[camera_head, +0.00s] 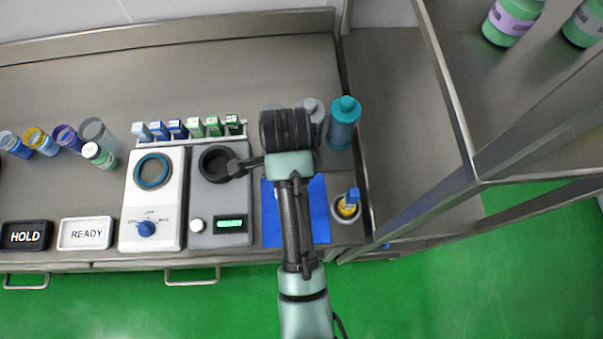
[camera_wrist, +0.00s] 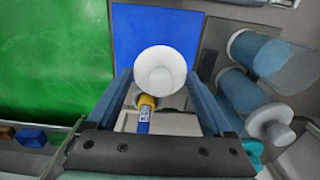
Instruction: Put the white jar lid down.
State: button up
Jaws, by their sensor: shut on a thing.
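In the head view the blue mat (camera_head: 321,212) lies on the counter, partly covered by my arm. My gripper's fingers and the lid are hidden there behind the arm.
A round holder with a yellow and blue item (camera_head: 348,205) stands right of the mat. A teal bottle (camera_head: 343,122) stands behind. A grey machine (camera_head: 220,190) and a white machine (camera_head: 153,195) stand left. Shelf posts (camera_head: 540,130) rise at right.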

jog(key=shift+s+d+f, duration=0.15)
jog(key=shift+s+f, duration=0.1)
jog(key=shift+s, duration=0.15)
notch_tip(320, 180, down, 10)
jog(key=shift+p, duration=0.3)
jog(key=o, duration=1.4)
jog(key=shift+f, duration=0.1)
jog(key=shift+c, duration=0.2)
